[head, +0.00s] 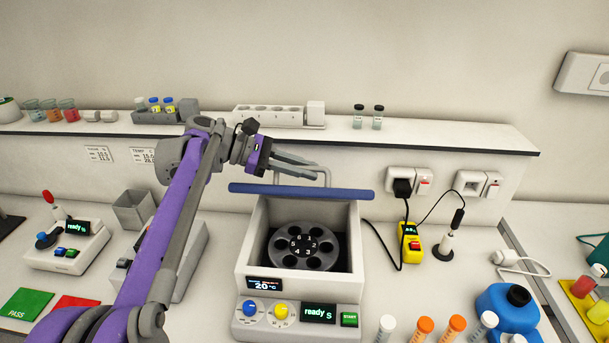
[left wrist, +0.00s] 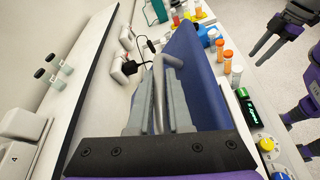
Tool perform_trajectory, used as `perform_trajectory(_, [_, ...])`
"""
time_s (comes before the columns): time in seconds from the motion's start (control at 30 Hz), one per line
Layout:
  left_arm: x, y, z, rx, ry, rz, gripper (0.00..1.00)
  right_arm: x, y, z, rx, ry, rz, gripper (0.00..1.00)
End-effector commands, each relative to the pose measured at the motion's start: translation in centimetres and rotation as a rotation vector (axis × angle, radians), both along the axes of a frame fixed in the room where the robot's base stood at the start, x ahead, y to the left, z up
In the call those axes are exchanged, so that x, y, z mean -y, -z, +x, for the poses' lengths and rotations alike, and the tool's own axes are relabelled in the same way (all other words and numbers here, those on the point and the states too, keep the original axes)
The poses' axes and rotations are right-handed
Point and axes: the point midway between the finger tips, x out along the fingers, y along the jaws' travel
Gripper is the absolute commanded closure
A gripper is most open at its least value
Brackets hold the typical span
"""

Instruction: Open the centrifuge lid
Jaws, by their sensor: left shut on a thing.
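The white centrifuge (head: 243,262) stands on the bench with its blue lid (head: 300,191) raised upright, seen nearly edge-on in the head view. The rotor (head: 323,257) with numbered holes shows inside the open chamber. The lid's grey bar handle (head: 327,174) sticks out behind the lid. My left gripper (head: 312,169) is shut on this handle from behind the lid. In the left wrist view the fingers (left wrist: 158,110) are around the handle (left wrist: 158,80), beside the blue lid face (left wrist: 196,80). Part of my right arm and its gripper (left wrist: 256,58) shows at the right of the left wrist view.
Orange and white capped tubes (head: 425,326) and a blue bottle (head: 507,311) stand at the front right.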

Motion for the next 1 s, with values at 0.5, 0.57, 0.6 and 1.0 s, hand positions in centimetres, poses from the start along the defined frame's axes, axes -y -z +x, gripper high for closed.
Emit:
perform_trajectory(0.5, [0.0, 0.0, 0.0, 0.002, -0.001, 0.000, 0.70, 0.0, 0.0, 0.0, 0.000, 0.000, 0.000, 0.53])
perform_trajectory(0.57, [0.0, 0.0, 0.0, 0.001, -0.001, 0.000, 0.70, 0.0, 0.0, 0.0, 0.000, 0.000, 0.000, 0.53])
perform_trajectory(0.6, [0.0, 0.0, 0.0, 0.001, -0.001, 0.000, 0.70, 0.0, 0.0, 0.0, 0.000, 0.000, 0.000, 0.53])
perform_trajectory(1.0, [-4.9, -1.7, -0.4, -0.001, -0.007, 0.000, 0.70, 0.0, 0.5, -0.3, -0.007, 0.000, 0.000, 0.53])
